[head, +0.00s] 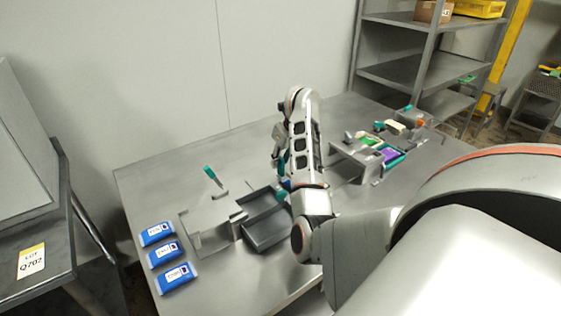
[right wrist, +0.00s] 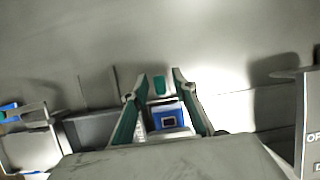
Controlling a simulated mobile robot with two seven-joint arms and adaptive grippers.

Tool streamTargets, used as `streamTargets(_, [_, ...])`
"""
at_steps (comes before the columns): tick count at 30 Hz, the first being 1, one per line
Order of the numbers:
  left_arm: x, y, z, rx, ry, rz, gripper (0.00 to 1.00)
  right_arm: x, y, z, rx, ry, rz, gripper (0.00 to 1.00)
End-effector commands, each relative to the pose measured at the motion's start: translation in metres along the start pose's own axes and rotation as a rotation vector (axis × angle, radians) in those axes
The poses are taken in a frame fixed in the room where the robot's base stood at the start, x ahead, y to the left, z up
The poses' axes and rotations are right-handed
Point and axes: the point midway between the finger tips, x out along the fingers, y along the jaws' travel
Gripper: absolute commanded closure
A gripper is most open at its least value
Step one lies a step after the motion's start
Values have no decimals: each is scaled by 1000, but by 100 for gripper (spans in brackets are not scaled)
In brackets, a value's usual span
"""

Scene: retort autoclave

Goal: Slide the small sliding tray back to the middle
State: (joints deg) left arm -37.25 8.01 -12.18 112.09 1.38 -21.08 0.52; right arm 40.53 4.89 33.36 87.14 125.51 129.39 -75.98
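The small sliding tray (head: 268,232) is a dark grey open box on the table, on the right side of the light grey fixture. Its right end is partly hidden behind my right arm. My right gripper (head: 281,185) points down at the tray's far right edge. In the right wrist view, its teal fingers (right wrist: 160,80) stand apart. My left gripper is not in view.
Another fixture with green and purple parts (head: 389,154) stands at the right. The table's back left is clear.

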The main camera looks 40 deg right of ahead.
Motion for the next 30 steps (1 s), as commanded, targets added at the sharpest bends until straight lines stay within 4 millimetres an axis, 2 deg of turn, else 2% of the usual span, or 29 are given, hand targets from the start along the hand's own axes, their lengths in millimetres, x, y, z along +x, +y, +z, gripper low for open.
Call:
streamTargets(8, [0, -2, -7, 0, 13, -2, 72, 2, 0, 0, 1, -1, 0, 72])
streamTargets(12, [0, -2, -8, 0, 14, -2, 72, 2, 0, 0, 1, -1, 0, 100])
streamTargets(19, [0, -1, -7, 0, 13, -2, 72, 1, -4, 0, 2, 0, -1, 100])
streamTargets(23, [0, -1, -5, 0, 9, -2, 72, 0, -28, 1, 5, -1, -2, 100])
streamTargets(30, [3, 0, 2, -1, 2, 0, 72, 1, -94, 1, 4, -2, -2, 100])
